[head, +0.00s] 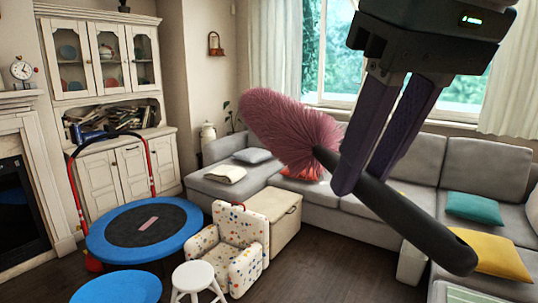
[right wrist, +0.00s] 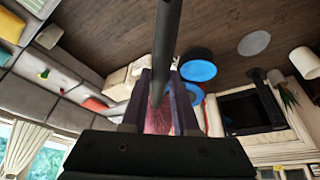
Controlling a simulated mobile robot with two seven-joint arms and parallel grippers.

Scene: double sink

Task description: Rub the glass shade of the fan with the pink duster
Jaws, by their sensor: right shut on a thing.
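The pink duster (head: 285,125) has a fluffy pink head and a long dark handle. It is held in the air, its head toward the upper left and its handle end toward the lower right. My right gripper (head: 362,180) comes down from the top right and is shut on the dark handle, close to the pink head. In the right wrist view the duster (right wrist: 168,35) passes between the fingers, and part of its pink head shows behind them. I see no fan or glass shade in either view. My left gripper is not in view.
A grey sectional sofa (head: 440,165) with coloured cushions runs along the back and right. A blue-rimmed trampoline (head: 185,237), a spotted child's armchair (head: 238,228) and a white stool (head: 195,276) stand on the dark floor. A white cabinet (head: 120,175) and a fireplace are at left.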

